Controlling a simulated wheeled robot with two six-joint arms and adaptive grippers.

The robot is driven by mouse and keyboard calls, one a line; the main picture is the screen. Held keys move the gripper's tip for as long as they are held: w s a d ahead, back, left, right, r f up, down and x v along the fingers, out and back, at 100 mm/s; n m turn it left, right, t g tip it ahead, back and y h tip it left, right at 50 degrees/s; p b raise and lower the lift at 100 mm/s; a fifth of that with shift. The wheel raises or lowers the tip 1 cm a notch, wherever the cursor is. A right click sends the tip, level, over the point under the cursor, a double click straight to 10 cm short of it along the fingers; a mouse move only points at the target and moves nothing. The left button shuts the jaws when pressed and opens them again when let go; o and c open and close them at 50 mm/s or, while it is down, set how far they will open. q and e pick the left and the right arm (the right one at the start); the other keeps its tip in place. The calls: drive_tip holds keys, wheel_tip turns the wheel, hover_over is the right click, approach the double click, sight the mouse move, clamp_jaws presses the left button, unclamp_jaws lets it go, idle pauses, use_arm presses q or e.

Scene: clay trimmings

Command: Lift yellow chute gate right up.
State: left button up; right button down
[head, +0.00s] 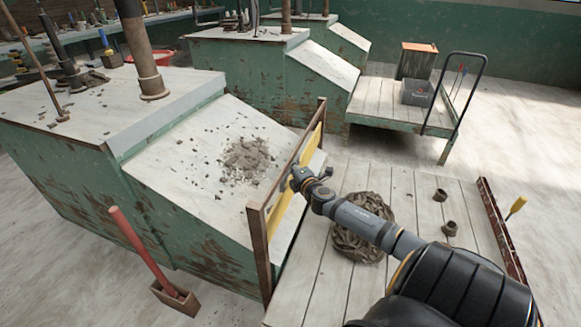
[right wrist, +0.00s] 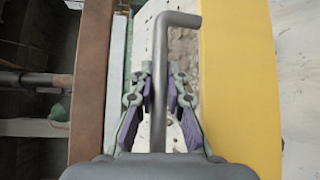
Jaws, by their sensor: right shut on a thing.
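The yellow chute gate (head: 309,147) stands between two brown posts at the low end of a pale sloping chute (head: 190,165). It fills the right side of the right wrist view (right wrist: 240,85). A grey bent metal handle (right wrist: 159,85) runs beside it in that view. My right gripper (right wrist: 160,90) is shut on this handle, its purple-padded fingers on either side of the bar. In the head view my right gripper (head: 300,180) is at the gate's middle and covers part of it and the handle. My left gripper is not in view.
A heap of clay crumbs (head: 246,160) lies on the chute. A plank platform (head: 400,260) below the gate holds a pile of clay strips (head: 360,235) and small brown rings. A red-handled tool (head: 140,245) stands at the lower left. A cart (head: 395,105) stands behind.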

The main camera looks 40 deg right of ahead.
drive_tip(key=shift+r, duration=0.25)
drive_tip(key=c, duration=1.3)
unclamp_jaws()
drive_tip(key=shift+f, duration=0.1)
drive_tip(key=shift+c, duration=0.2)
